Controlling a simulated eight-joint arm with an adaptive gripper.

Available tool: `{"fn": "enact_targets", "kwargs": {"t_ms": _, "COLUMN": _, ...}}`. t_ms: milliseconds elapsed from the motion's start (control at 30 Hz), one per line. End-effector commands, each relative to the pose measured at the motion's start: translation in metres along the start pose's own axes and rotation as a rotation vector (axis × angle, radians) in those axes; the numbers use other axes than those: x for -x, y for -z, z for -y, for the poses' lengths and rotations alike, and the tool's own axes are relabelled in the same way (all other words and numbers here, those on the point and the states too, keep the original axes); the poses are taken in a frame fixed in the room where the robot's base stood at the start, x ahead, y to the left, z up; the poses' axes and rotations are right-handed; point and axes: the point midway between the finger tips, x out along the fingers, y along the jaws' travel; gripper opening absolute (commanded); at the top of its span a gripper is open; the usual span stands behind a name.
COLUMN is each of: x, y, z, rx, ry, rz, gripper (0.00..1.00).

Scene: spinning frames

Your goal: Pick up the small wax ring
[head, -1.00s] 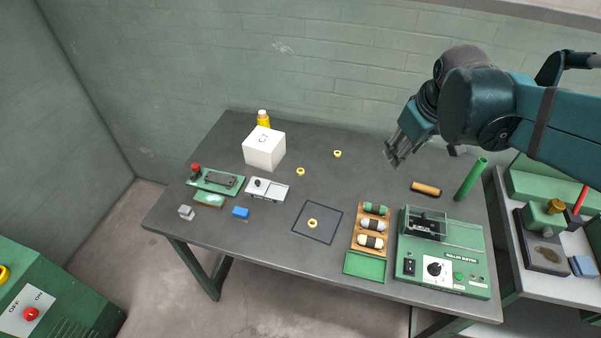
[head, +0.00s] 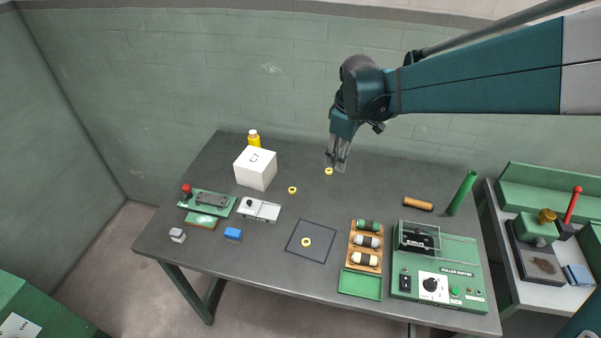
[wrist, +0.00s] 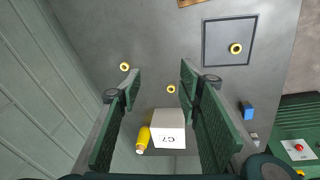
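Three yellow rings lie on the dark table, and their sizes look close. One ring (head: 328,171) is at the back, just below my gripper's tips in the head view; it also shows in the wrist view (wrist: 125,67). A second ring (head: 292,190) lies near the white box and shows between the fingers in the wrist view (wrist: 171,89). A third ring (head: 306,242) lies inside a square outline (head: 321,224); in the wrist view (wrist: 236,48) it looks slightly larger. My gripper (head: 337,166) is open and empty above the table (wrist: 160,85).
The white box (head: 255,170) and a yellow bottle (head: 254,138) stand at the back left. A wooden rack (head: 352,248) with several rollers and a green roller machine (head: 440,275) stand at the right. An orange-brown cylinder (head: 418,204) and a green tube (head: 462,193) are behind the machine.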

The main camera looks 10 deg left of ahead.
Motion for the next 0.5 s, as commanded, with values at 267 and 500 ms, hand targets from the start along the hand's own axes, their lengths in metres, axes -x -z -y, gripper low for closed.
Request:
{"fn": "enact_targets", "kwargs": {"t_ms": 267, "x": -0.045, "y": 0.048, "z": -0.001, "rx": 0.149, "ry": 0.046, "rz": 0.024, "gripper": 0.35}}
{"fn": "enact_targets", "kwargs": {"t_ms": 500, "x": -0.086, "y": 0.086, "z": 0.003, "rx": 0.279, "ry": 0.087, "rz": 0.042, "gripper": 0.35}}
